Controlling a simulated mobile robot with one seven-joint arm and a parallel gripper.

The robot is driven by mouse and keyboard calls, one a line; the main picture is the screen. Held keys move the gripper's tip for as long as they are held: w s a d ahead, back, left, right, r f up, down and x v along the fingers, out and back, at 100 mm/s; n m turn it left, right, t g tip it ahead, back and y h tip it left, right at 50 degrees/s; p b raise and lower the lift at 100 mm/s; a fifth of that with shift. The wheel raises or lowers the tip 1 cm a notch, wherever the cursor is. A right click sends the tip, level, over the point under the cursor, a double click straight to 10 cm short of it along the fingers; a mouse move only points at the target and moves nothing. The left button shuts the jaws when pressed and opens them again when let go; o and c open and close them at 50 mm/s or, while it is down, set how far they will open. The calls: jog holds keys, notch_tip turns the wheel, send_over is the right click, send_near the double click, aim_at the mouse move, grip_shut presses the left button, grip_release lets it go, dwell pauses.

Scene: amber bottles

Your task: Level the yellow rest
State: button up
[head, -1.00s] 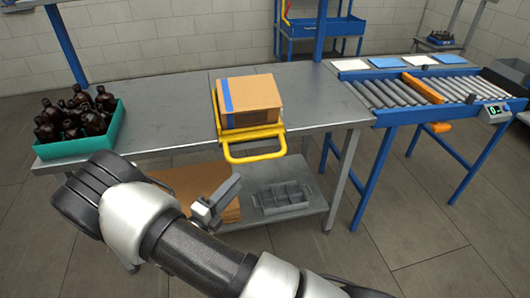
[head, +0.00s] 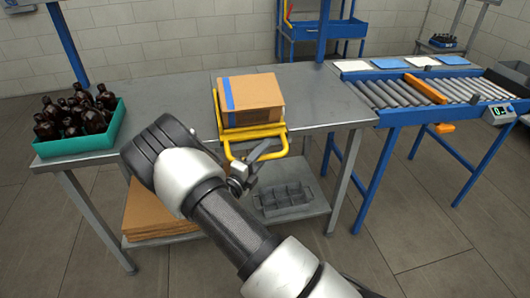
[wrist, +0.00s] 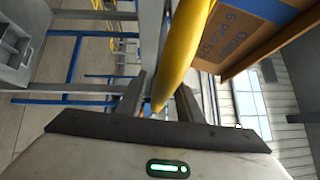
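The yellow rest (head: 254,132) sits at the front edge of the grey table, with its looped handle sticking out past the edge. A cardboard box (head: 262,98) with a blue stripe lies on it. I cannot tell the rest's exact tilt. My gripper (head: 270,153) is at the handle's front bar, just off the table edge. In the wrist view, the yellow bar (wrist: 182,50) runs down between the two dark fingers (wrist: 160,98), which stand apart. Contact with the bar cannot be made out. The box also shows in the wrist view (wrist: 240,35), right of the bar.
A teal crate (head: 85,147) of amber bottles stands at the table's left. A roller conveyor (head: 425,92) is to the right. On the lower shelf are flat cardboard (head: 160,215) and a grey divided tray (head: 285,200). The tabletop (head: 180,105) between crate and rest is clear.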

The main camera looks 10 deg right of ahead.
jog(key=shift+w+d, duration=0.3)
jog(key=shift+w, duration=0.05)
jog(key=shift+r, duration=0.1)
grip_shut()
jog(key=r+n+p, duration=0.1)
jog(key=p, duration=0.2)
jog(key=r+g+y+p, duration=0.1)
jog(key=p, duration=0.3)
jog(key=shift+s+n, duration=0.3)
jog(key=shift+n, duration=0.1)
